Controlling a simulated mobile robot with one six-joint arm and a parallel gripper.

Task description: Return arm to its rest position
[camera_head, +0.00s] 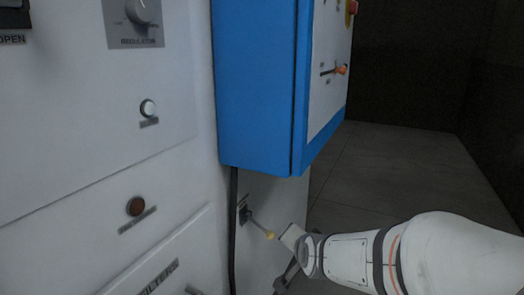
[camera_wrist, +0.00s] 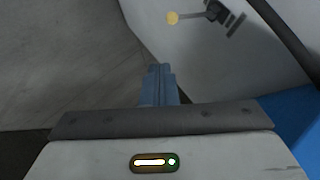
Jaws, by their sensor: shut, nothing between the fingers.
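My arm (camera_head: 350,258) reaches in from the lower right of the head view, its wrist low beside the white cabinet. In the wrist view my gripper (camera_wrist: 160,70) is shut, its two blue-grey fingers together with nothing between them. A small lever with a yellow knob (camera_head: 269,235) sticks out of the cabinet side just left of my wrist. In the wrist view the yellow knob (camera_wrist: 172,18) lies beyond the fingertips, apart from them. The fingers are hard to make out in the head view.
A blue box (camera_head: 255,85) hangs above my wrist and carries an orange-tipped lever (camera_head: 341,70). The white cabinet (camera_head: 80,130) fills the left, with a round white button (camera_head: 148,108) and a brown one (camera_head: 136,206). A dark cable (camera_head: 233,230) runs down. Grey floor (camera_head: 385,165) is clear behind.

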